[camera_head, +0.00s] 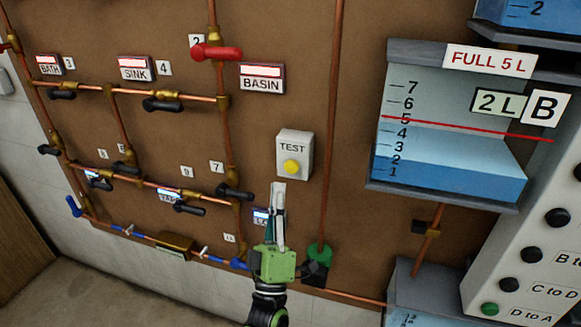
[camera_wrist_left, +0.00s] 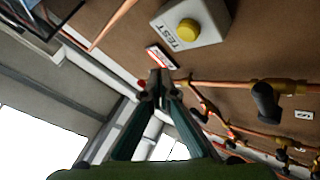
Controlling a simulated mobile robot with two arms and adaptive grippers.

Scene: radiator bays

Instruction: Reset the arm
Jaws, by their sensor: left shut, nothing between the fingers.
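My left gripper (camera_head: 279,190) is in the lower middle of the head view, pointing up along the brown board, just below the white TEST box (camera_head: 292,148) with its yellow button (camera_head: 291,167). Its fingers are shut with nothing between them. In the left wrist view the shut fingertips (camera_wrist_left: 159,82) show at the centre. The TEST box (camera_wrist_left: 190,22) and yellow button (camera_wrist_left: 188,29) are above them there, apart from the fingers. My arm covers part of a small label behind it. My right gripper is not in view.
Copper pipes with black-handled valves (camera_head: 163,104) and a red-handled valve (camera_head: 217,52) cover the board's left side. A green valve (camera_head: 320,253) is close right of my arm.

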